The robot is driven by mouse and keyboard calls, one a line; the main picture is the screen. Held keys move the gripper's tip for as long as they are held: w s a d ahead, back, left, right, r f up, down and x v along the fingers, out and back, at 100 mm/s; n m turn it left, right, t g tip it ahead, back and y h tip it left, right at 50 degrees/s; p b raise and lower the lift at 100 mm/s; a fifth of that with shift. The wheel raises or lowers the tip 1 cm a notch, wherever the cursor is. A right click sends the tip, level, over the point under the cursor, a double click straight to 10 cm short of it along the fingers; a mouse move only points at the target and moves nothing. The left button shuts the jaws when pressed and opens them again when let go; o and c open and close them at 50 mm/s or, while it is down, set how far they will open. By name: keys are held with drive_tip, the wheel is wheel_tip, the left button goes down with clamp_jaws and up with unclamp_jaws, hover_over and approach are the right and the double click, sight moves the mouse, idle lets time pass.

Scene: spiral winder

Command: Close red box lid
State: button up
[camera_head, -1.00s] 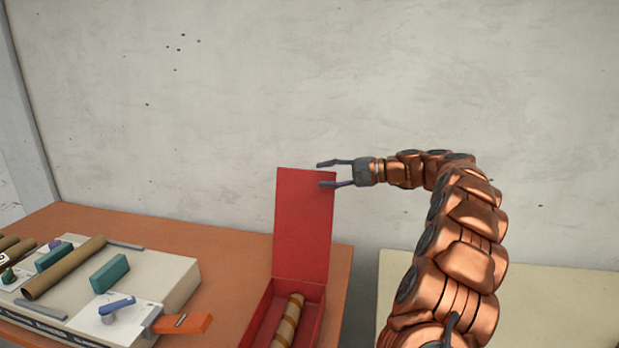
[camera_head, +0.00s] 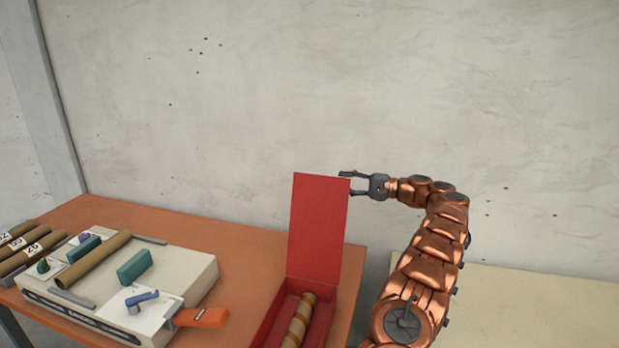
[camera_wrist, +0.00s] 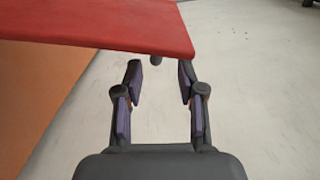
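The red box (camera_head: 262,333) stands on the orange table with its lid (camera_head: 318,225) raised upright at the back. A striped brown tube (camera_head: 298,318) lies inside the box. My gripper (camera_head: 348,183) is at the lid's top right corner, open with nothing between its fingers. The upper finger shows just above the lid's top edge. The lower finger's tip appears hidden behind the lid's right edge. In the wrist view the lid (camera_wrist: 110,22) crosses the top, just beyond the two spread fingertips (camera_wrist: 159,75). Whether they touch it I cannot tell.
A pale winder base (camera_head: 190,270) with a cardboard tube (camera_head: 95,258), teal blocks and an orange handle (camera_head: 202,318) stands left of the box. More tubes lie at the far left. A grey wall (camera_head: 400,90) rises behind. A pale table (camera_head: 540,300) is at the right.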

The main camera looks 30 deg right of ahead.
sight(319, 182)
drive_tip(key=shift+w+a+f, duration=0.25)
drive_tip(key=shift+w+a, duration=0.05)
drive_tip(key=shift+y, duration=0.3)
drive_tip(key=p+x, duration=0.2)
drive_tip(key=x, duration=0.4)
drive_tip(key=shift+w+a, duration=0.25)
drive_tip(key=shift+w+a+f+p, duration=0.1)
drive_tip(key=shift+w+a+p, duration=0.25)
drive_tip(key=shift+w, duration=0.05)
drive_tip(key=shift+c, duration=0.2)
clamp_jaws()
drive_tip(key=shift+f, duration=0.1)
